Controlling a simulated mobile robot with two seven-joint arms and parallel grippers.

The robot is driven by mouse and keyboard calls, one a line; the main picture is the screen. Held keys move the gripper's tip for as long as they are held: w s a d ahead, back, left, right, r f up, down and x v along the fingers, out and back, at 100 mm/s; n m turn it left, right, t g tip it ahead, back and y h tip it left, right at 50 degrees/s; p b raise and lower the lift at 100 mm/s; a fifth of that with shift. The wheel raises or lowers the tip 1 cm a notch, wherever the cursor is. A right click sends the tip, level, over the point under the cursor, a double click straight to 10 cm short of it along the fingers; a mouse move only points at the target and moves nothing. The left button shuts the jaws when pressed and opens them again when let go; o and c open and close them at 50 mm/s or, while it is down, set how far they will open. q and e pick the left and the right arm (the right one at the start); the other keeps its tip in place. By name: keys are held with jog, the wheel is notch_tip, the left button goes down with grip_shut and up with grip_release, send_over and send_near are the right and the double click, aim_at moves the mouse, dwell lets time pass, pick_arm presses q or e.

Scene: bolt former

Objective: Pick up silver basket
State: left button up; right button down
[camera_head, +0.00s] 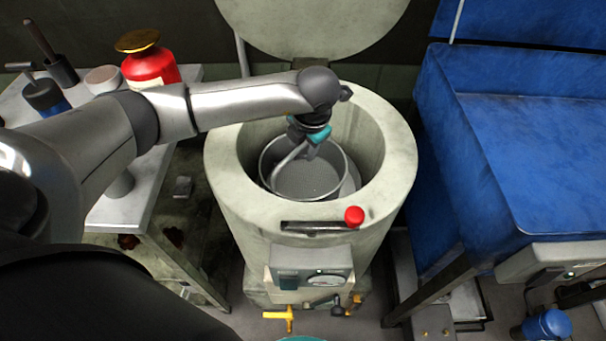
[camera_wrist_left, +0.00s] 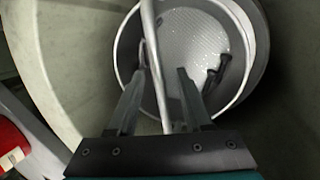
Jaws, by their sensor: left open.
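The silver basket (camera_head: 309,178) sits inside the round opening of a pale cylindrical machine (camera_head: 236,190) in the head view. It has a perforated bottom and a bar handle across its top. My left gripper (camera_head: 303,150) reaches down over the basket from above. In the left wrist view the basket (camera_wrist_left: 247,60) lies beyond the fingers, and its handle (camera_wrist_left: 152,40) runs between the two open fingers of the left gripper (camera_wrist_left: 165,75). The fingers are apart. A dark bolt-like piece (camera_wrist_left: 216,75) shows inside the basket. My right gripper is not in view.
The machine's round lid (camera_head: 312,22) stands raised behind the opening. A red knob (camera_head: 354,215) is on its front rim. A table (camera_head: 120,212) with a red container (camera_head: 150,68) stands at left, and a blue machine (camera_head: 530,150) stands close at right.

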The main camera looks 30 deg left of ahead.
pick_arm(q)
jog(key=shift+f, duration=0.25)
dwell(0.4)
jog(key=shift+c, duration=0.2)
grip_shut()
dwell(1.2)
